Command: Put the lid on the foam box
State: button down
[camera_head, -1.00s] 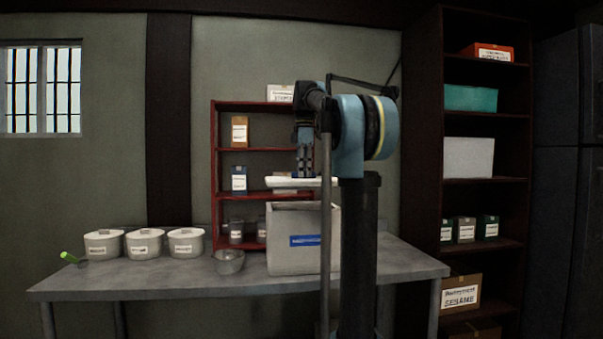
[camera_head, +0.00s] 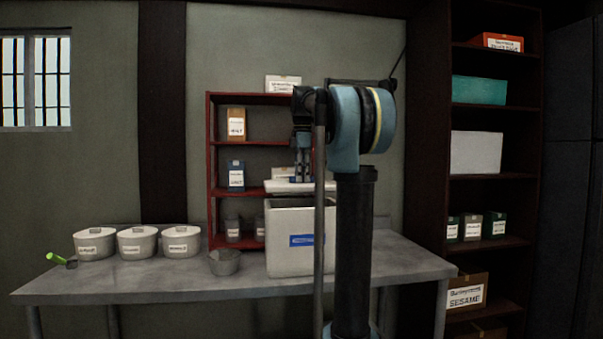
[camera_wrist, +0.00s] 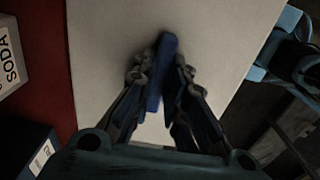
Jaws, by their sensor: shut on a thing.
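The white foam box (camera_head: 285,262) with a blue label stands on the grey table. Its white lid (camera_head: 284,186) is level just above the box's top, with a narrow gap seeming to show between them. My gripper (camera_head: 301,178) points down from above and is shut on the lid. In the wrist view the pale lid (camera_wrist: 105,60) fills the middle, and the fingers of my gripper (camera_wrist: 162,75) close on a blue upright handle (camera_wrist: 168,48).
A red shelf (camera_head: 212,150) with labelled boxes stands close behind the foam box. A metal bowl (camera_head: 224,262) is just left of it. Several white tubs (camera_head: 136,243) and a green-handled scoop (camera_head: 58,259) sit farther left. The table's front left is clear.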

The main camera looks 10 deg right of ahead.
jog(key=shift+f, duration=1.9)
jog(key=shift+s+f, duration=0.1)
jog(key=shift+f, duration=0.5)
dwell(1.5)
jog(key=c, duration=1.5)
grip_release()
jog(key=shift+c, duration=0.2)
jog(key=o, duration=0.5)
jog(key=shift+r, duration=0.1)
jog(key=shift+r, duration=3.45)
